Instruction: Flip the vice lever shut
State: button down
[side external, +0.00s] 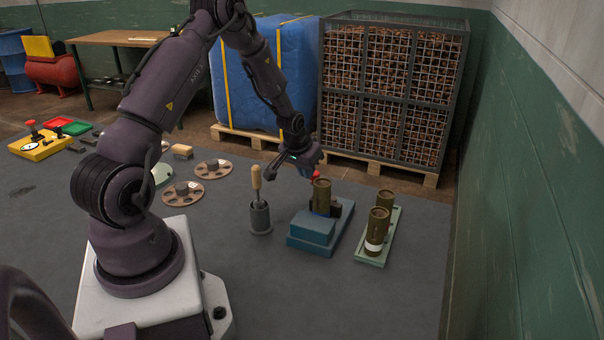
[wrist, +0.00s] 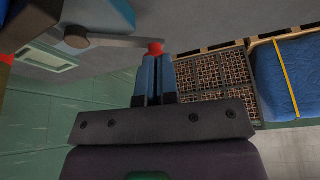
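The vice (side external: 312,235) is a blue block on the mat, with an olive cylinder (side external: 321,190) standing upright at its jaws. Its red lever tip (side external: 316,174) shows beside the cylinder top. In the wrist view, the grey lever (wrist: 112,41) runs from a round pivot by the blue vice body (wrist: 100,12) to the red tip (wrist: 156,47). My gripper (wrist: 154,58) has its two blue fingers close together, with a thin dark gap. The fingertips are at the red tip; I cannot tell whether they touch it. Nothing shows gripped between the fingers.
A pale green tray (side external: 366,255) with two olive cylinders stands right of the vice. A grey holder (side external: 260,218) with a wooden-handled tool stands to its left. Round brown flanged parts (side external: 213,169) lie farther left. A caged pallet (side external: 390,95) and blue bulk bag (side external: 265,75) stand behind.

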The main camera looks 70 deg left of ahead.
jog(key=w+m, duration=0.1)
jog(key=m, duration=0.1)
jog(key=w+a+m+h, duration=0.1)
jog(key=shift+w+f+m+t, duration=0.1)
jog(key=shift+w+m+t, duration=0.1)
jog(key=shift+m+t, duration=0.15)
jog(key=shift+w, duration=1.55)
jog(key=a+v, duration=0.1)
jog(key=v, duration=0.9)
jog(key=shift+w+a, duration=0.25)
jog(key=shift+a, duration=0.25)
